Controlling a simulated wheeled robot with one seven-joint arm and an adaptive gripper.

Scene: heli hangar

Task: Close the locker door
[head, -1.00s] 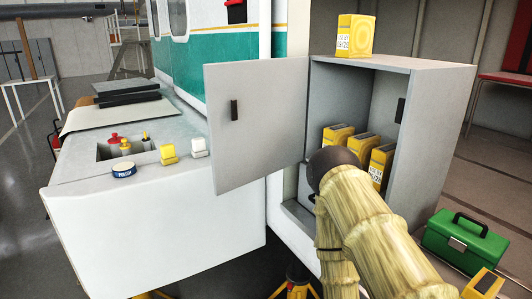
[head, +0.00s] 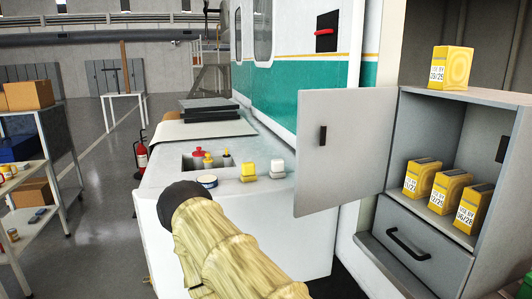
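The grey locker (head: 492,97) stands at the right in the head view. Its door (head: 345,150) is hinged on the left side and swung wide open, with a small black handle (head: 323,136) on it. Several yellow boxes (head: 450,190) stand on the shelf inside. One more yellow box (head: 452,67) is on top. A closed drawer (head: 420,240) with a black handle is below the shelf. My arm, in a tan sleeve, reaches up from the bottom, left of the door and apart from it. My gripper's fingers do not show.
A white counter (head: 232,235) stands left of the door, with bottles in a recess and yellow and white items on top. A shelf rack (head: 55,160) is at the far left. Open floor (head: 100,165) lies between rack and counter. A fire extinguisher (head: 141,158) stands by the counter.

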